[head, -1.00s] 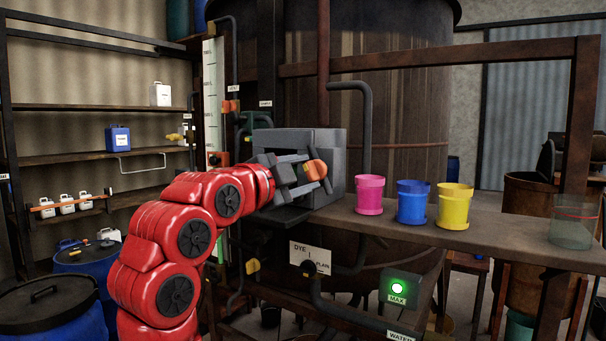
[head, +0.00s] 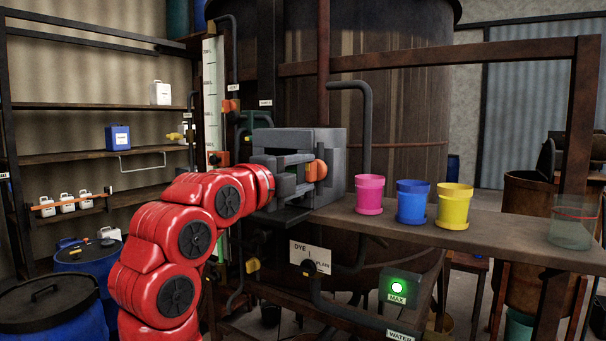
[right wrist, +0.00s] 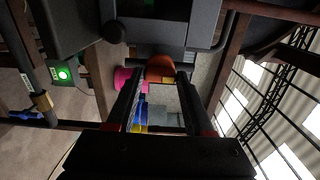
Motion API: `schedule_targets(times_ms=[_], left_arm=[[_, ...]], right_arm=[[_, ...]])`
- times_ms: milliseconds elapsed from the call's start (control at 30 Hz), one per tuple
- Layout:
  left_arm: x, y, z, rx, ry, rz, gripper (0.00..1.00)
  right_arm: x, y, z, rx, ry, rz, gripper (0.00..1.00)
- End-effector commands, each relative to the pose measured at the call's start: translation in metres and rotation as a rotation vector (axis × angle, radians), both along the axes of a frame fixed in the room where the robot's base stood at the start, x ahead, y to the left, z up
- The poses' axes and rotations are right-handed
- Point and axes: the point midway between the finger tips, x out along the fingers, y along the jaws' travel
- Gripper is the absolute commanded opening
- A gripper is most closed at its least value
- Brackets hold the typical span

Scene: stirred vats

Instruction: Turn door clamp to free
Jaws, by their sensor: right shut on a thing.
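The orange door clamp handle (head: 316,170) sits at the front of a grey box (head: 333,142) fixed by the big brown vat. My right gripper (head: 304,172), on the red arm, reaches it from the left and its fingers are shut on the handle. In the right wrist view the orange handle (right wrist: 160,66) shows between the fingertips of the gripper (right wrist: 161,78), against the grey box (right wrist: 205,22). The gripper partly hides the clamp and the box front. My left gripper is in neither view.
Pink (head: 369,194), blue (head: 412,202) and yellow (head: 454,206) cups stand on the wooden shelf (head: 490,238) right of the box. A clear beaker (head: 571,222) is at its right end. A green lamp (head: 397,287) glows below.

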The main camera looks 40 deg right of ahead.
Motion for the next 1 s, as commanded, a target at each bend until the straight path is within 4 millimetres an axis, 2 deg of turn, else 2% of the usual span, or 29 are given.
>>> schedule_targets(times_ms=[267,300,433,467,800,867,1000], left_arm=[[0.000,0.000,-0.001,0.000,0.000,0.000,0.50],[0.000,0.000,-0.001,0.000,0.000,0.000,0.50],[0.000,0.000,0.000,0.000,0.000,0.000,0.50],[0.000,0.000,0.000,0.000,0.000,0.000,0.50],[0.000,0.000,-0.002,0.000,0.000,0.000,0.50],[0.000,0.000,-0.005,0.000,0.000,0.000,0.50],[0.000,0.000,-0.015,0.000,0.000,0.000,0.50]], right_arm=[[0.000,0.000,-0.002,0.005,0.001,-0.001,0.00],[0.000,0.000,-0.002,0.005,0.002,-0.001,0.56],[0.000,0.000,-0.002,0.003,0.001,-0.001,0.79],[0.000,0.000,-0.002,0.003,0.001,-0.001,0.82],[-0.001,0.003,-0.001,0.002,0.001,0.000,0.82],[-0.003,0.009,-0.002,0.002,0.001,0.002,0.82],[-0.012,0.033,-0.004,0.002,0.000,0.005,0.82]])
